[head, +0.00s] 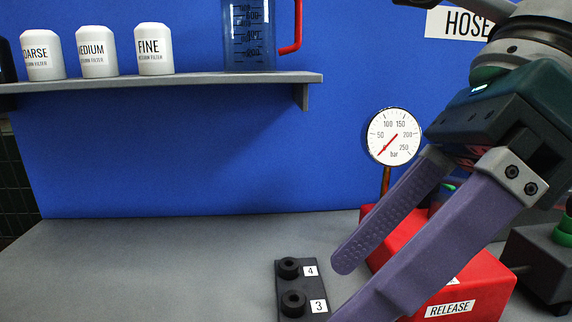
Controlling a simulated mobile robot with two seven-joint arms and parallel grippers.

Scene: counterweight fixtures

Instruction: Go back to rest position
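My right gripper (347,290) reaches in from the upper right. Its two purple fingers point down to the left, with a clear gap between them and nothing held. The tip of the nearer finger is at or past the bottom edge. The fingers hang in front of a red box (486,287) labelled RELEASE and partly hide it. The fingertips are just right of a dark strip (293,282) with black round sockets numbered 4 and 3. I cannot tell how high they are above the counter. My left gripper is not in view.
A round gauge (394,136) stands behind the red box. A shelf (190,82) holds white COARSE, MEDIUM and FINE filters and a blue jug (248,40) with a red handle. A dark box (545,262) stands far right. The grey counter (140,270) is clear at left.

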